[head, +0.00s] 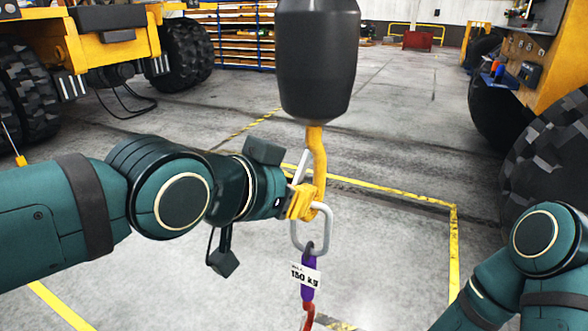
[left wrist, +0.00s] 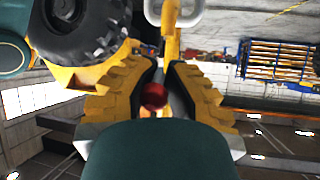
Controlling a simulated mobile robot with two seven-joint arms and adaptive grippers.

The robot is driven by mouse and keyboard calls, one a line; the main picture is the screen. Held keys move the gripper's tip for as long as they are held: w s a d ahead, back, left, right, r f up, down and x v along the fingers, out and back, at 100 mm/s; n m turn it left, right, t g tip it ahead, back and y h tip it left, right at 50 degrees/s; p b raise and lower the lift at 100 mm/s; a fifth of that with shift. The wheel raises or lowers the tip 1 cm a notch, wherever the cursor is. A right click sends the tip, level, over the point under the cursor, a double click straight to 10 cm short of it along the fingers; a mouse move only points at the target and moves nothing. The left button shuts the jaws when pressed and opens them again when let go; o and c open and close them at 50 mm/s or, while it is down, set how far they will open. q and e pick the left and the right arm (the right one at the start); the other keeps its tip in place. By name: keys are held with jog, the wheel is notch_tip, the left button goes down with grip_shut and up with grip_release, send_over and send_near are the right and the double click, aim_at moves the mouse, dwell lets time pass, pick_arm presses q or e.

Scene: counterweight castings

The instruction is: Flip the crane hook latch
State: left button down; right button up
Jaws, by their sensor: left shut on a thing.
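The yellow crane hook (head: 318,165) hangs below a black hook block (head: 318,60). A thin grey latch bar (head: 303,166) slants across its left side. My left gripper (head: 300,202) is at the lower left of the hook, its yellow fingers covering part of it. In the left wrist view the fingers (left wrist: 155,95) close around a small red round piece (left wrist: 155,96), which looks like part of the latch; the hook (left wrist: 172,45) shows beyond it. A grey ring (head: 326,225) hangs at the hook, with a purple sling (head: 308,275) below. My right gripper is out of view.
A white tag reading 130 kg (head: 305,275) is on the sling, above a red hook (head: 308,318). Yellow vehicles with large tyres (head: 185,52) stand left and right (head: 555,150). A blue rack (head: 235,35) is behind. The marked floor around the hook is clear.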

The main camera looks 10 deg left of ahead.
pick_arm(q)
jog(key=shift+s+r+g+p, duration=0.1)
jog(key=shift+r+g+p, duration=0.15)
jog(key=shift+g+p, duration=0.25)
jog(key=c, duration=0.9)
grip_release()
jog(key=shift+o, duration=0.2)
jog(key=v, duration=1.2)
jog(key=shift+d, duration=0.15)
jog(key=shift+s, duration=0.1)
